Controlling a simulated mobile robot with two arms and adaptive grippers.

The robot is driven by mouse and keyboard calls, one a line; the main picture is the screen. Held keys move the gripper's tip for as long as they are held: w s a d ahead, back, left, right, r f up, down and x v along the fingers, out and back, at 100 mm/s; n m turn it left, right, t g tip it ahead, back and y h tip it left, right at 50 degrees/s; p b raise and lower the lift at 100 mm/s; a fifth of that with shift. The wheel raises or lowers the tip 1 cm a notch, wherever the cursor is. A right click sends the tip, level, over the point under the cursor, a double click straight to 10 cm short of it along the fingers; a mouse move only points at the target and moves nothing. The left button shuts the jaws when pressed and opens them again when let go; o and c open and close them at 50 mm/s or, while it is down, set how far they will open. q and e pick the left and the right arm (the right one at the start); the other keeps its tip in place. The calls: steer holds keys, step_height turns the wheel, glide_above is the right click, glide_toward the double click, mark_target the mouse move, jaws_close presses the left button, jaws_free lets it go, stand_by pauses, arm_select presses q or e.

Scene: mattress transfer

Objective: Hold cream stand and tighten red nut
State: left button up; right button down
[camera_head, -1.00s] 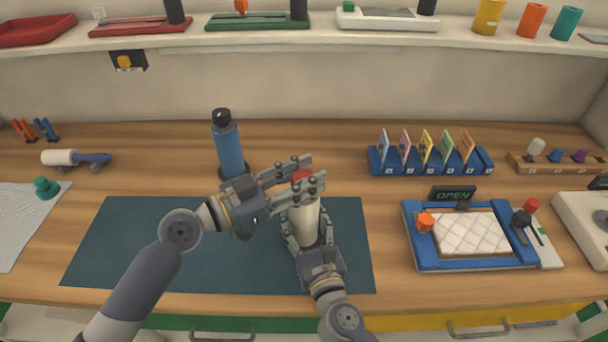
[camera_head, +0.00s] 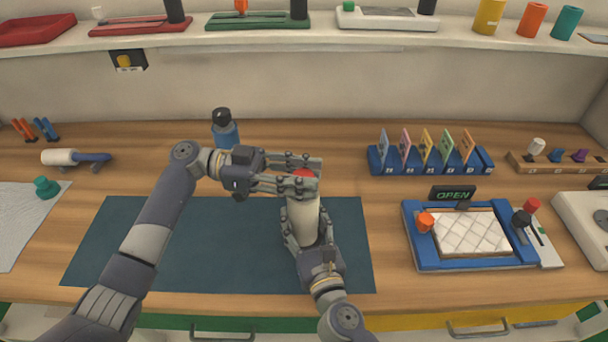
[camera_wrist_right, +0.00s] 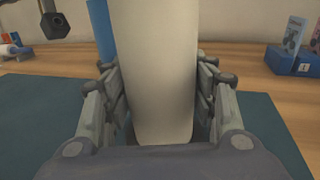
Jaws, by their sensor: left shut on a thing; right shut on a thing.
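The cream stand (camera_head: 303,222) stands upright on the dark blue mat (camera_head: 190,245), near the mat's right side. My right gripper (camera_head: 306,232) is shut around its lower body, one finger on each side; the right wrist view also shows the cream stand (camera_wrist_right: 153,70) between the fingers. The red nut (camera_head: 304,174) sits on top of the stand, partly hidden by fingers. My left gripper (camera_head: 304,175) comes in from the left, level with the top, and is shut on the red nut. The nut is out of the right wrist view.
A blue bottle (camera_head: 227,134) with a black cap stands behind my left gripper. A blue tray (camera_head: 410,244) with a quilted white pad lies to the right, with an OPEN sign (camera_head: 452,193) behind it. A blue card rack (camera_head: 430,165) stands at the back.

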arm_select(q)
steer(key=shift+w+a+m+g+y, duration=0.15)
steer(key=shift+m+g+y, duration=0.25)
steer(key=shift+m+g, duration=0.6)
steer(key=shift+w+d+m+g+y, duration=0.1)
steer(key=shift+m+g+y, duration=0.4)
steer(key=shift+g, duration=0.9)
steer(key=shift+m+g, duration=0.4)
steer(key=shift+s+g+y, duration=0.15)
steer(key=shift+g+y, duration=0.25)
steer(key=o, duration=1.1)
steer(key=shift+m, duration=0.3)
step_height(320, 180, up, 10)
